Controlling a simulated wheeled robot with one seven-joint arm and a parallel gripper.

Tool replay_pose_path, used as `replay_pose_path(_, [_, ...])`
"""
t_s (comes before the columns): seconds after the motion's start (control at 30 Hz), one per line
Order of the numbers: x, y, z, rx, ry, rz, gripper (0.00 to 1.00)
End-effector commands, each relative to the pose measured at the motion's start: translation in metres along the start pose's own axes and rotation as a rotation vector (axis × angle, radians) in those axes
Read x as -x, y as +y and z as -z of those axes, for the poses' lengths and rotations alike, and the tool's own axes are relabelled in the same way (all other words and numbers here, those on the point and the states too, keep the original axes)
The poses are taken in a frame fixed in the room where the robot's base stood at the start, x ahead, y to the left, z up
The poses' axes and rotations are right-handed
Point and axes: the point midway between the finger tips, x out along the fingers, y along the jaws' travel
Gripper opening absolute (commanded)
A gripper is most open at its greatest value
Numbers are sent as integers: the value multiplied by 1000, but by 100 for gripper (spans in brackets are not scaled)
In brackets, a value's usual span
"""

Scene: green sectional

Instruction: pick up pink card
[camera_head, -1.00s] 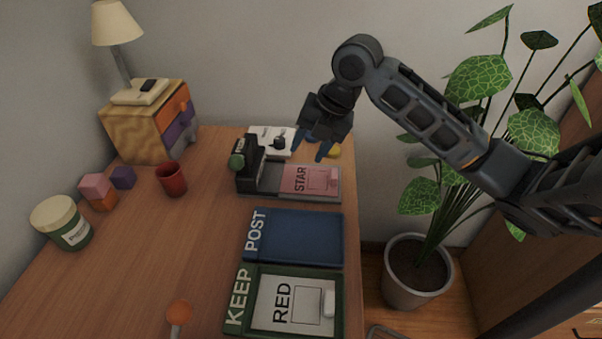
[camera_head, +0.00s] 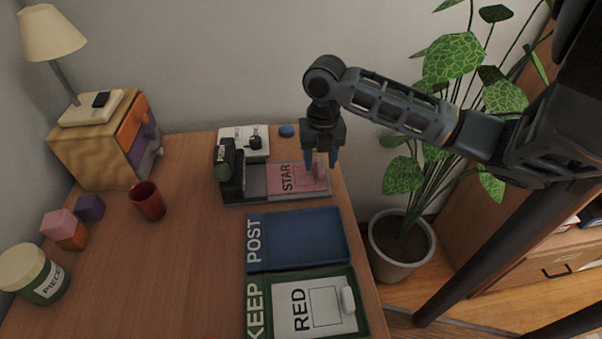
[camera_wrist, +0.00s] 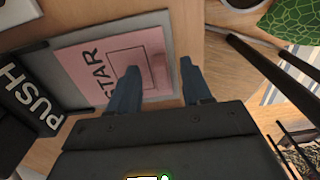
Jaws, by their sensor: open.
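The pink card (camera_head: 286,179), marked STAR, lies flat on a grey tray (camera_head: 256,181) beside a black device at the back of the desk. A small pinkish raised piece sits at its right end. In the wrist view the pink card (camera_wrist: 105,65) lies beyond the fingers, with the raised piece between them. My gripper (camera_head: 322,160) is open and empty, pointing down over the card's right end. In the wrist view my gripper (camera_wrist: 160,80) has its blue fingers spread apart; whether they touch the card is unclear.
A blue POST tray (camera_head: 300,240) and a green KEEP tray (camera_head: 365,325) holding a white RED card (camera_head: 310,312) lie in front. A red cup (camera_head: 147,201) stands left. A potted plant (camera_head: 401,245) stands beyond the right edge.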

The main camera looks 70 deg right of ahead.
Motion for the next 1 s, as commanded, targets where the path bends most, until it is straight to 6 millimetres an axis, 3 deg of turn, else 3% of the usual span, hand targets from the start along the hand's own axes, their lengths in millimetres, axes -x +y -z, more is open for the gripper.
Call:
replay_pose_path(0.13, [-12, 0, 0, -1, 0, 0, 49])
replay_pose_path(0.37, [-14, 0, 0, 0, -1, 0, 49])
replay_pose_path(0.87, [-13, 0, 0, 0, -1, 0, 2])
replay_pose_path(1.0, [-13, 0, 0, 0, -1, 0, 0])
